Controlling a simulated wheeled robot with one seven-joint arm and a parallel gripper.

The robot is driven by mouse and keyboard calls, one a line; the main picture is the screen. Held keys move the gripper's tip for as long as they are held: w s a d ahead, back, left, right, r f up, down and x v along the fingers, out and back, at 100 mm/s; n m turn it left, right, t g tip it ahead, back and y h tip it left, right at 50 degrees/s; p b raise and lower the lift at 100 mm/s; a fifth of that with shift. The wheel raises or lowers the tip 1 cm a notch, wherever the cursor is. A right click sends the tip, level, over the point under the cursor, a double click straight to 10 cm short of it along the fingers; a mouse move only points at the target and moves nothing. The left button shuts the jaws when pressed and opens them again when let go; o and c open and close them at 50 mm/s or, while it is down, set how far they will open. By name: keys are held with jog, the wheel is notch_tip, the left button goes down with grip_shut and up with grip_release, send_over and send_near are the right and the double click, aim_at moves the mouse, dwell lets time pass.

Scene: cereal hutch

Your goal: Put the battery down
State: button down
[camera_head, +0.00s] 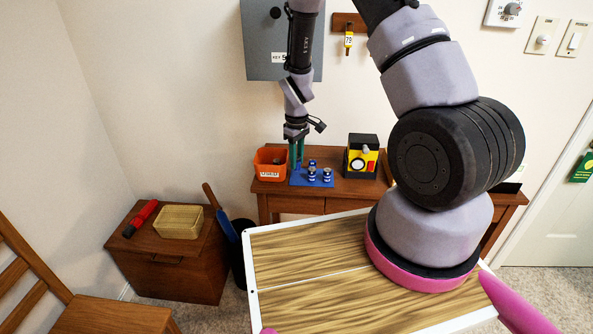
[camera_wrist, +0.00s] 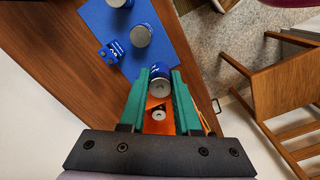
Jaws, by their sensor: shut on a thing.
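My gripper (camera_head: 297,152), with green fingers, points down over the left part of the small wooden table. In the wrist view its fingers (camera_wrist: 159,76) are shut on a blue battery (camera_wrist: 160,84) with a silver end. The fingers hide that battery in the head view. A blue mat (camera_wrist: 176,32) bears two round blue batteries (camera_wrist: 141,35) and a small blue block (camera_wrist: 110,52); the mat also shows in the head view (camera_head: 299,181). An orange bin (camera_head: 268,171) stands left of the mat, with a small silver-ended item (camera_wrist: 158,115) showing in it.
A yellow and black device (camera_head: 361,156) stands right of the mat on the table (camera_head: 345,190). A grey key cabinet (camera_head: 262,45) hangs behind my arm. A chest (camera_head: 165,265) with a woven basket (camera_head: 180,221) and red flashlight (camera_head: 141,218) stands left. A chair (camera_head: 100,315) is at front left.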

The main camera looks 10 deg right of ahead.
aim_at(297, 170)
jog(key=shift+f, duration=2.1)
jog(key=shift+f, duration=0.15)
jog(key=c, duration=0.6)
grip_release()
